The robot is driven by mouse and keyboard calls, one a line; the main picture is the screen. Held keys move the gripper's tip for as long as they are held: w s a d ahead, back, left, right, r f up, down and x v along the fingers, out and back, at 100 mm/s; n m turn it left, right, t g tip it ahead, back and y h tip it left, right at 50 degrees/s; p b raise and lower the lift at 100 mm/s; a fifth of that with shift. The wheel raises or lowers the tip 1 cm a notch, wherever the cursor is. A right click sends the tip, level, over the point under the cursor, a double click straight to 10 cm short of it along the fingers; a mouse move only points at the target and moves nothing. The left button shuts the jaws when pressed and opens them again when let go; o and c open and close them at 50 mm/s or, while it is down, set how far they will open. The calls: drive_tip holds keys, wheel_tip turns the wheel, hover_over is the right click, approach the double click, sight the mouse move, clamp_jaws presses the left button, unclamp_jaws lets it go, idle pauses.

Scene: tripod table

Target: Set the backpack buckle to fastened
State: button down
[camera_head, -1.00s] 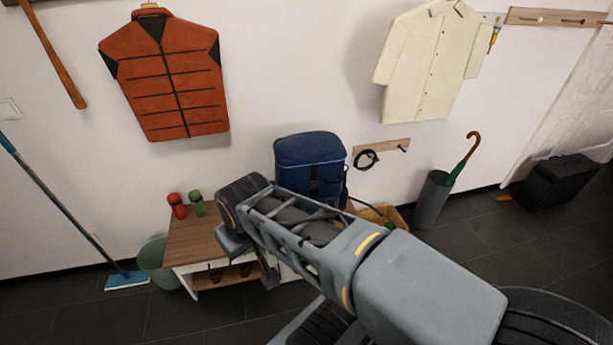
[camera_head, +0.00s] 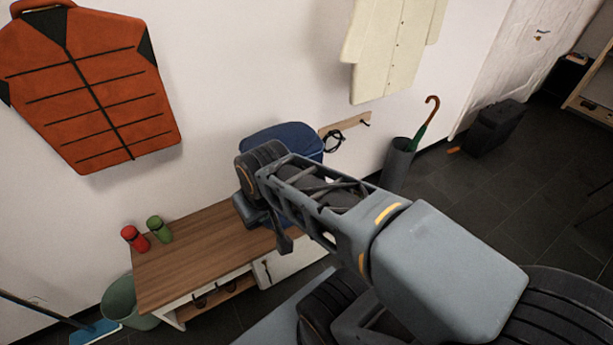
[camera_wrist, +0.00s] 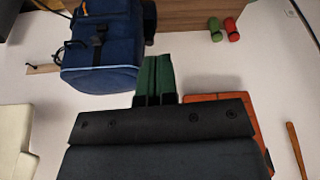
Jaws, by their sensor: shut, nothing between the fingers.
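The blue backpack (camera_head: 290,135) stands on the wooden bench against the wall in the head view. My arm hides most of its front. In the wrist view, which is upside down, the backpack (camera_wrist: 118,55) shows at the upper left, with a dark strap and buckle (camera_wrist: 98,40) on its front. The buckle is too small to tell whether its halves are joined. My gripper (camera_wrist: 155,60) shows as green fingers, shut and empty. In that picture it lies just right of the backpack, with no clear contact.
A wall hook rail (camera_head: 346,125) and an umbrella stand (camera_head: 397,165) are to the right. A teal bin (camera_head: 122,305) stands by the bench's left end.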

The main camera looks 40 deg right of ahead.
drive_tip(key=w+d+f+b, duration=0.3)
drive_tip(key=w+d, duration=0.4)
drive_tip(key=d, duration=0.5)
drive_tip(key=w+d+f+m+b, duration=0.1)
drive_tip(key=w+d+f+b, duration=0.3)
drive_tip(key=d, duration=0.8)
drive_tip(key=w+f, duration=0.2)
drive_tip(key=w, duration=0.2)
drive_tip(key=shift+w+m, duration=0.25)
drive_tip(key=shift+m, duration=0.05)
drive_tip(key=shift+a, duration=0.1)
drive_tip(key=s+b+x, duration=0.1)
drive_tip(key=x, duration=1.3)
drive_tip(key=shift+s+d+f, duration=0.2)
drive_tip(key=shift+s, duration=0.05)
